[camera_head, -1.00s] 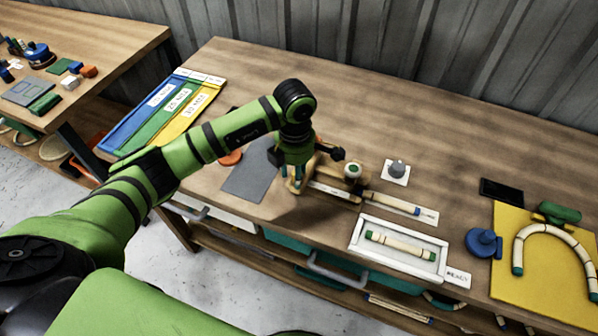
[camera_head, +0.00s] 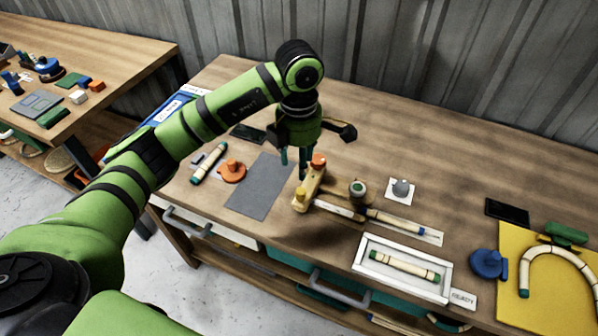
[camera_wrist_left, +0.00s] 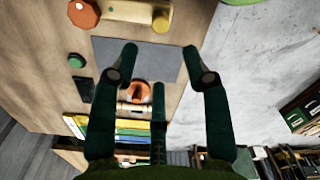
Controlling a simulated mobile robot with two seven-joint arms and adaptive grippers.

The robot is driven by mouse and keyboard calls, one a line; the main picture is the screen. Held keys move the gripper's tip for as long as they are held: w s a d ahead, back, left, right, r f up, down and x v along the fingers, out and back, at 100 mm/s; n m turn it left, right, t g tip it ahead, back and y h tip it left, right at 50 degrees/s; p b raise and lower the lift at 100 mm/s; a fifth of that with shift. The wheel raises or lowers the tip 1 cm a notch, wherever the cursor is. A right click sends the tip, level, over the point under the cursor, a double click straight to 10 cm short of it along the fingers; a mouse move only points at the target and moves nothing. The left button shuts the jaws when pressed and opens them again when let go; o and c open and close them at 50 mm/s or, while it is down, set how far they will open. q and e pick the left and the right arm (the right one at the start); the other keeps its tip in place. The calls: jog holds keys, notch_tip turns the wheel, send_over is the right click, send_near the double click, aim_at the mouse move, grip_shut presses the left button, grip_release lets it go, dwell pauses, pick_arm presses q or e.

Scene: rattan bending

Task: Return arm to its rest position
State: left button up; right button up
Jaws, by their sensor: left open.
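My left gripper (camera_head: 296,165) hangs fingers-down above the workbench (camera_head: 440,155), just behind the wooden fixture (camera_head: 311,188) with its orange and yellow knobs. Its dark green fingers are spread, and the left wrist view shows them (camera_wrist_left: 160,52) apart with nothing between them. The grey mat (camera_wrist_left: 155,58) lies below the fingers in that view. My left arm (camera_head: 190,130) reaches in from the left, bent at a raised joint over the bench. My right gripper is not in view.
A grey mat (camera_head: 256,192), an orange clamp (camera_head: 232,173) and a green-tipped rattan piece (camera_head: 208,163) lie left of the fixture. A white tray (camera_head: 365,262) holds another piece. A yellow board (camera_head: 510,285) bears a bent one.

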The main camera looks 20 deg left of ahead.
pick_arm(q)
jog(key=shift+a+r, duration=0.1)
jog(key=shift+r, duration=0.45)
